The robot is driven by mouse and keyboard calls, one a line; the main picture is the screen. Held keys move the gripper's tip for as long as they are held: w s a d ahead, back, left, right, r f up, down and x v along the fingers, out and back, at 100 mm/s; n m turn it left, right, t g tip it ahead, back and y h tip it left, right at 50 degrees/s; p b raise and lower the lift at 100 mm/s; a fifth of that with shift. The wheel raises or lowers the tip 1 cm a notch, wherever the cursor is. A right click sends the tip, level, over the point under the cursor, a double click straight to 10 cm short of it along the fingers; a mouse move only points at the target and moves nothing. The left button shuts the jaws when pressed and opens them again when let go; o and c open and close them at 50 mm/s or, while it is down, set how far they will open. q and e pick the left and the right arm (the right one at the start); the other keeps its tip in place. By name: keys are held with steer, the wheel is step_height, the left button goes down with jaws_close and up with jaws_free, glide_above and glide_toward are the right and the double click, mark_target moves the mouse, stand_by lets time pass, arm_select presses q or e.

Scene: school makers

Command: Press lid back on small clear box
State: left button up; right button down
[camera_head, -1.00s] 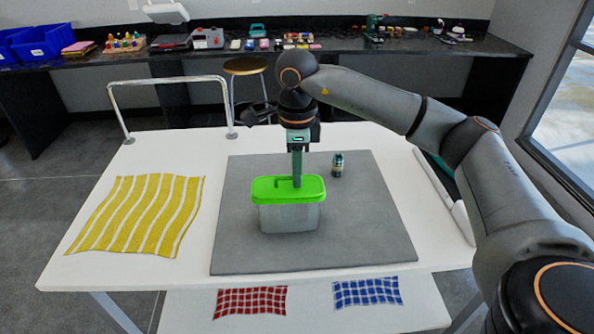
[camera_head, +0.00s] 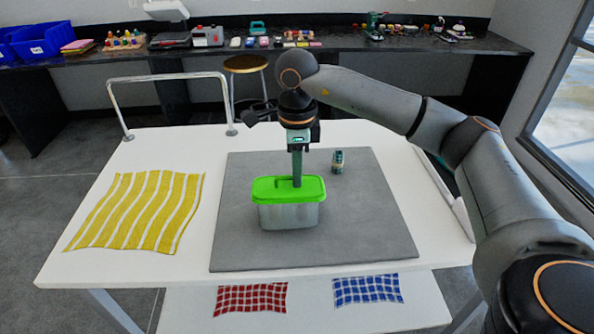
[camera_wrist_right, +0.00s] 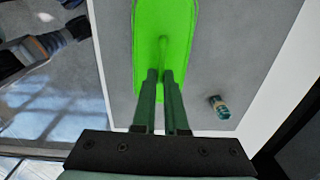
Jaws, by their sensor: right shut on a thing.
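The small clear box (camera_head: 289,217) stands on the grey mat (camera_head: 375,240). Its bright green lid (camera_head: 265,188) lies across the top of the box, roughly level; I cannot tell whether its rim is fully seated. My right gripper (camera_head: 297,184) points straight down onto the lid. In the right wrist view its two fingers (camera_wrist_right: 160,76) are close together on a thin raised handle in the middle of the lid (camera_wrist_right: 180,40). The fingertips partly hide that handle. My left gripper is in neither view.
A small dark jar (camera_head: 338,162) stands on the mat behind and right of the box. A yellow striped cloth (camera_head: 140,212) lies on the white table at left. Red (camera_head: 250,299) and blue (camera_head: 368,290) checked cloths lie in front. A metal rail (camera_head: 170,83) rises at the back left.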

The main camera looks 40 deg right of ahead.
steer(key=c, duration=0.9)
jaws_free()
step_height(320, 180, up, 7)
steer(key=shift+a+r, duration=0.1)
step_height(320, 180, up, 5)
steer(key=shift+s+r+p, duration=0.15)
steer(key=shift+r+p, duration=0.05)
steer(key=shift+p, duration=0.6)
